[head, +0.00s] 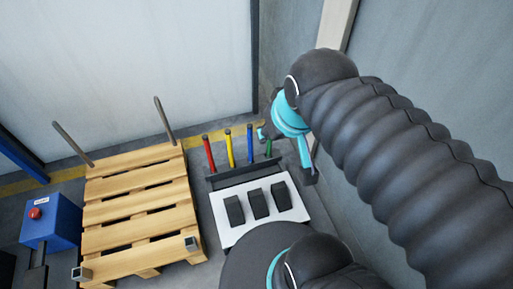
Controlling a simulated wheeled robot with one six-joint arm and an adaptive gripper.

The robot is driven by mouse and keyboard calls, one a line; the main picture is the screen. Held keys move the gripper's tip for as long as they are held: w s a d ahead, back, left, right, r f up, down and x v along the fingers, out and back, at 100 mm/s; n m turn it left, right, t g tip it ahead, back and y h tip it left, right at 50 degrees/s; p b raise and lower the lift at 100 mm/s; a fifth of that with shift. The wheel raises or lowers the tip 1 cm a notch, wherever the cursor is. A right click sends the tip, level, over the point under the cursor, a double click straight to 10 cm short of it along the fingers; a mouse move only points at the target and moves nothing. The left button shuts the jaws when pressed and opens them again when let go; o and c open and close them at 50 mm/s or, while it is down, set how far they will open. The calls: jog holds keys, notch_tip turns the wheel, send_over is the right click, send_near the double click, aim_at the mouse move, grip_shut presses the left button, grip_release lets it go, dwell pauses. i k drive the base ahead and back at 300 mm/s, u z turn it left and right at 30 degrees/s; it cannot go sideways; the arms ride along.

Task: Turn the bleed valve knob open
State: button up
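My gripper (287,153) is at the end of the black-sleeved arm, right of centre. Its two teal and dark fingers are spread apart, one toward the left and one downward, and I see nothing held between them. A green-handled lever (269,148) appears beside and partly behind the left finger. I cannot tell whether they touch. The arm hides part of the wall and floor at the right.
Red (209,154), yellow (229,148) and blue (250,145) levers stand in a dark rack. A white panel (222,204) with three black blocks lies in front. Walls enclose the back and right.

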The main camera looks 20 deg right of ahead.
aim_at(34, 213)
jog(key=k, duration=1.65)
jog(key=u, duration=0.75)
jog(key=i, duration=1)
jog(key=u, duration=0.75)
